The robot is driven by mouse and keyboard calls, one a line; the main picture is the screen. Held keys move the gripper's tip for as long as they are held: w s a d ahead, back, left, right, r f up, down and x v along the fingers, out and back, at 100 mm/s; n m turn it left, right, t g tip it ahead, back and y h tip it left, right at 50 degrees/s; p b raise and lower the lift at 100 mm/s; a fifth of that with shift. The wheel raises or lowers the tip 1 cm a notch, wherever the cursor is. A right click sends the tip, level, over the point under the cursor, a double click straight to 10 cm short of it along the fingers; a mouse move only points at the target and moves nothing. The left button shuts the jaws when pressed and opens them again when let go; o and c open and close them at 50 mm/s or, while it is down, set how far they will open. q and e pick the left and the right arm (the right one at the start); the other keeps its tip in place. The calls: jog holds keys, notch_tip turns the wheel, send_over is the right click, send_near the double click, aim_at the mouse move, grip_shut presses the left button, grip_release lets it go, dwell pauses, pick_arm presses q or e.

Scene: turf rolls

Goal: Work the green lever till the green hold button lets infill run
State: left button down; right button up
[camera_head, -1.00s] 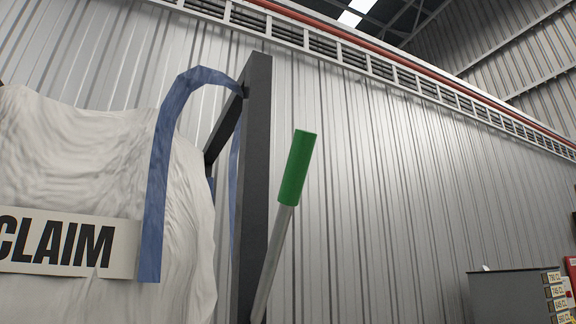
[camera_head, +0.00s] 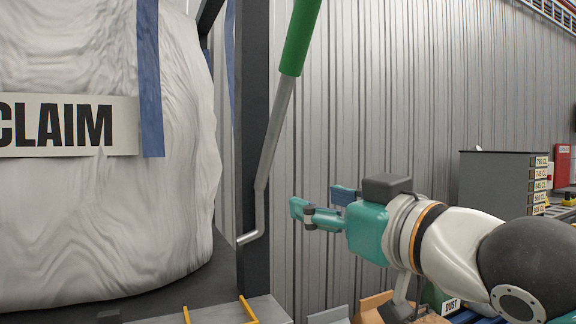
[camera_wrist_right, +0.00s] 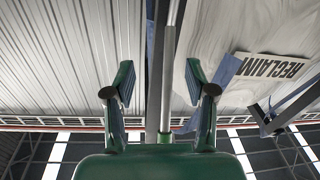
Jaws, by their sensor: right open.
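The lever's green grip (camera_head: 300,38) is at the top of the head view. Its grey rod (camera_head: 272,140) slants down to a bent lower end beside a dark upright post (camera_head: 252,120). My teal right gripper (camera_head: 318,203) is open and empty, to the right of the rod's lower part and apart from it. In the right wrist view the rod (camera_wrist_right: 171,72) runs in the picture between the open fingers (camera_wrist_right: 160,84), with the green grip (camera_wrist_right: 164,137) beyond the palm edge. I see no green hold button. My left gripper is out of view.
A big white bag (camera_head: 90,215) with a "CLAIM" sign (camera_head: 68,126) fills the left. A grey cabinet (camera_head: 490,182) with number labels stands at the right. Low boxes and a "DUST" label (camera_head: 452,305) lie below my right arm.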

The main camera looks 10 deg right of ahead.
aim_at(308, 31)
jog(key=s+d+r+n+t+y, duration=0.15)
jog(key=s+d+r+y, duration=0.25)
jog(key=s+r, duration=1.05)
jog(key=shift+m+t, duration=0.25)
jog(key=shift+t, duration=0.2)
jog(key=p+x, duration=0.2)
jog(key=x, duration=0.3)
jog(key=p+x, duration=0.3)
jog(key=x, duration=0.2)
jog(key=p+x, duration=0.3)
jog(key=x, duration=0.2)
jog(key=shift+w+d+r, duration=0.15)
jog(key=shift+w+d, duration=0.05)
jog(key=shift+w, duration=0.1)
jog(key=shift+w+a+r+p, duration=0.15)
jog(key=shift+w+a+p, duration=0.15)
jog(key=shift+w, duration=0.25)
grip_shut()
